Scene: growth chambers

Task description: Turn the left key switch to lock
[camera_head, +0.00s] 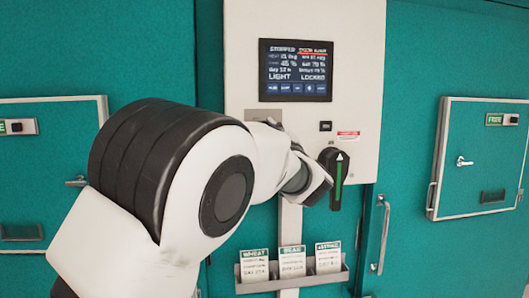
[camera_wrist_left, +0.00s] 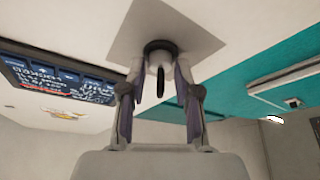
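The key switch (camera_wrist_left: 160,66) shows in the left wrist view as a round metal knob with a dark upright bar and a black collar. It sits on a square grey plate (camera_wrist_left: 190,32). My left gripper (camera_wrist_left: 162,72) has a finger on each side of the knob, and the fingertips lean in against its sides. In the head view my left arm hides this gripper and most of the switch; a grey plate edge (camera_head: 258,114) shows above the arm. My right gripper is in neither view.
A screen (camera_head: 295,70) on the white panel (camera_head: 355,40) reads LIGHT and LOCKED. A black handle with a green stripe (camera_head: 336,180) stands close right of my arm. A rack (camera_head: 292,284) of cards is below. Teal doors flank the panel, one with a bar handle (camera_head: 383,235).

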